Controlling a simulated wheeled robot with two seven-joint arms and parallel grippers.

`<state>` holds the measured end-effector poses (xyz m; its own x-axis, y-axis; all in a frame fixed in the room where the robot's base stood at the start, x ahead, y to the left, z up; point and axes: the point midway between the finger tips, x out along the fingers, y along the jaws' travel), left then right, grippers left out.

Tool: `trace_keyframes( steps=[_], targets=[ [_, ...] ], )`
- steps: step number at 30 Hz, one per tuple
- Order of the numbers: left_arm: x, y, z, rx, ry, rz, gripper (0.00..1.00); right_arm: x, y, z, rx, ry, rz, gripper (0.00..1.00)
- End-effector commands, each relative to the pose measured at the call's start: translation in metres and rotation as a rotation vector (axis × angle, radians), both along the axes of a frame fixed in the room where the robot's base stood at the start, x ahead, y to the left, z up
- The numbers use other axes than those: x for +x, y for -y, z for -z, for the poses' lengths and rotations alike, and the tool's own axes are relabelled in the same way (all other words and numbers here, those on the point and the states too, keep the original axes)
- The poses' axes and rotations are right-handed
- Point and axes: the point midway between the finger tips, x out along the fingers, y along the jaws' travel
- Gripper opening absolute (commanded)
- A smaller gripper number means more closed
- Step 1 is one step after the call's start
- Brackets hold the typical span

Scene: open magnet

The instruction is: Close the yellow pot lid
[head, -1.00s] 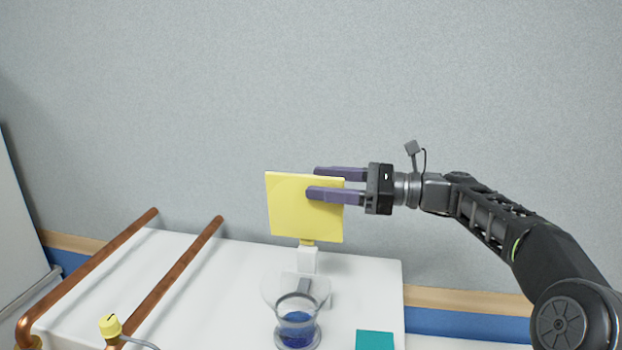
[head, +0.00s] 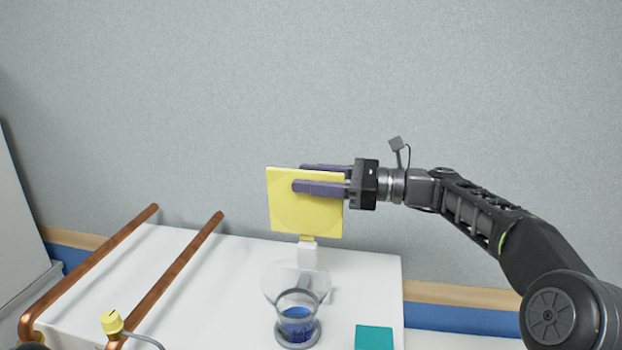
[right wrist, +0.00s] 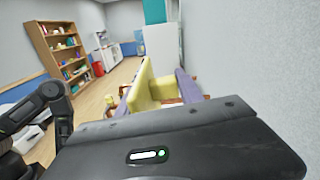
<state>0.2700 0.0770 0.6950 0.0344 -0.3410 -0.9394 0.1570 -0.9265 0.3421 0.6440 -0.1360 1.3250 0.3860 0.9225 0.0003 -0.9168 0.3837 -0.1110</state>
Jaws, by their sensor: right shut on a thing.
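The yellow lid (head: 290,222) is a square plate standing nearly upright in the head view. Its lower edge meets a white block (head: 308,252) on the white bench. My right gripper (head: 298,178) comes in from the right and is shut on the upper right part of the lid, one purple finger in front and one behind. In the right wrist view the lid (right wrist: 146,82) shows edge-on between the fingers. A clear glass vessel with blue contents (head: 296,322) stands in front of the lid. My left gripper is not in view.
Two copper pipes (head: 178,283) run along the left of the white bench (head: 230,270). A yellow knob (head: 111,321) is at the lower left, and a teal square (head: 374,338) lies at the front right. A grey wall (head: 420,80) stands behind.

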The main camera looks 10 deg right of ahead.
Motion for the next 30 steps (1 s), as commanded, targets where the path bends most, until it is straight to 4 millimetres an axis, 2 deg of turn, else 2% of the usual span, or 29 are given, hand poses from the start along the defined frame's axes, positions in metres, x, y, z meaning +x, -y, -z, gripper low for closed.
trace_keyframes(
  steps=[1, 8, 30],
  targets=[
    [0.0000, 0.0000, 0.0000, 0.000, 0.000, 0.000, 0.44, 0.0000, 0.0002, 0.0000, 0.000, 0.001, 0.000, 0.18],
    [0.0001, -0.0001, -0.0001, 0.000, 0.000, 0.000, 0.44, 0.0000, 0.0003, 0.0000, 0.000, 0.001, 0.000, 0.00],
    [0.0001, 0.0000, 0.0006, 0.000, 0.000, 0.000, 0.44, 0.0000, -0.0011, 0.0001, -0.003, 0.005, 0.000, 0.00]
  ],
)
